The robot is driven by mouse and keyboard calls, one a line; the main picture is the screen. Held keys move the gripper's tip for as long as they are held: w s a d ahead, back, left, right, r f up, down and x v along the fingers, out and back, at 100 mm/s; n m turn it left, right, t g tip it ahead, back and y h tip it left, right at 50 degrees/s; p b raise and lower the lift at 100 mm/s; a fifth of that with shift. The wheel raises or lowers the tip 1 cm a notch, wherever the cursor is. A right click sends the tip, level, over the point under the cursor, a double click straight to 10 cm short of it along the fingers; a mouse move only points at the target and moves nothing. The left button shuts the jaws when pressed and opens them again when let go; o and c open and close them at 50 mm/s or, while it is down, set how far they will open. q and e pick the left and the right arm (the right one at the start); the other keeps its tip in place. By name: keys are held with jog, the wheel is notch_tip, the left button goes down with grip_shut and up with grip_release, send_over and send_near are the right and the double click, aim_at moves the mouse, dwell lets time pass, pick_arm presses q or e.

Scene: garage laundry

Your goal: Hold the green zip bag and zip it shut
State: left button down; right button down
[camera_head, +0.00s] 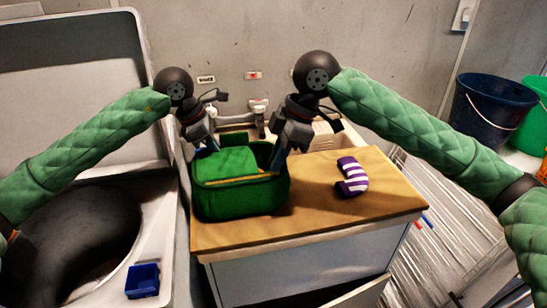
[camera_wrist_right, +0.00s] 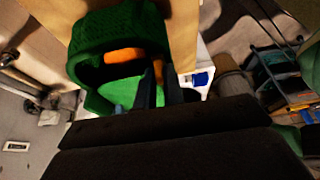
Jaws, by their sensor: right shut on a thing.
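The green zip bag (camera_head: 240,197) stands upright on the wooden top of a cabinet. Its top flap covers the left part, and a gap shows at the right. In the right wrist view the bag (camera_wrist_right: 90,45) is partly open, with an orange patch and lighter green inside. My right gripper (camera_head: 277,167) points down at the bag's right rim and is shut on the bag; its dark fingers (camera_wrist_right: 160,85) also show in the wrist view. The exact pinch spot and zip pull are unclear. My left gripper (camera_head: 203,150) is at the back left edge; its fingertips are partly hidden.
A purple-and-white striped item (camera_head: 352,177) lies on the wooden top (camera_head: 385,205) right of the bag. A sink and tap (camera_head: 258,112) are behind. A washer with a dark round opening (camera_head: 75,235) is left, with a small blue box (camera_head: 143,281). Buckets (camera_head: 492,112) stand right.

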jog(key=c, duration=1.5)
grip_release()
jog(key=v, duration=1.2)
pick_arm(q)
jog(key=c, duration=1.4)
grip_release()
jog(key=shift+c, duration=0.2)
jog(key=shift+a, duration=0.1)
